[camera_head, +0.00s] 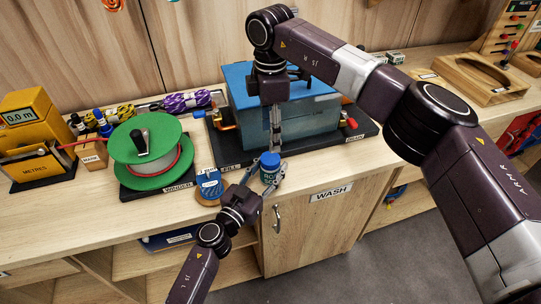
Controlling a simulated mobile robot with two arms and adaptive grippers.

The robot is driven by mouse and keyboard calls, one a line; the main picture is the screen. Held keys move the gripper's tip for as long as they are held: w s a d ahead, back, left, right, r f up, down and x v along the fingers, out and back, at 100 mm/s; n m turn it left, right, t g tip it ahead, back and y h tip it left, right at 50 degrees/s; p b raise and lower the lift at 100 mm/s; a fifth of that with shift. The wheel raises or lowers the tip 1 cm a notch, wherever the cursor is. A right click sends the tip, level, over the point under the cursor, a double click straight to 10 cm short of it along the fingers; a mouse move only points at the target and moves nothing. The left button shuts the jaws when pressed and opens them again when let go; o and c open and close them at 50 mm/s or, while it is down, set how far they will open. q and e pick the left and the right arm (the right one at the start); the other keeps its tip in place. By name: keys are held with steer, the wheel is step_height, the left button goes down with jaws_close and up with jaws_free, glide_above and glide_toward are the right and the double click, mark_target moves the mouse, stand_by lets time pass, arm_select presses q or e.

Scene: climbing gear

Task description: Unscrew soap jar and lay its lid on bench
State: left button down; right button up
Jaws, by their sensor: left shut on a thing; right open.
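The soap jar (269,174) is a small dark blue jar with pale lettering, upright near the bench's front edge above the WASH sign. Its blue lid (269,158) sits on top of it. My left gripper (269,185) comes from below and is shut on the jar, its fingers at the jar's sides. My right gripper (275,150) points down from above, open, with its fingertips just over or beside the lid; I cannot tell whether they touch it. The jar's base is partly hidden by the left gripper. The wooden bench (80,222) runs across the view.
A blue tank (318,115) on a black base stands behind the jar. A blue round item (209,186) sits just left of the jar, and a green winder (135,175) farther left. Bare bench lies at the front left and to the right (375,155).

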mark_target(270, 158)
steer(key=m, duration=0.3)
steer(key=shift+s+f+m, duration=0.1)
steer(key=shift+s+m, duration=0.05)
steer(key=shift+m, duration=0.15)
steer(key=shift+f, duration=3.9)
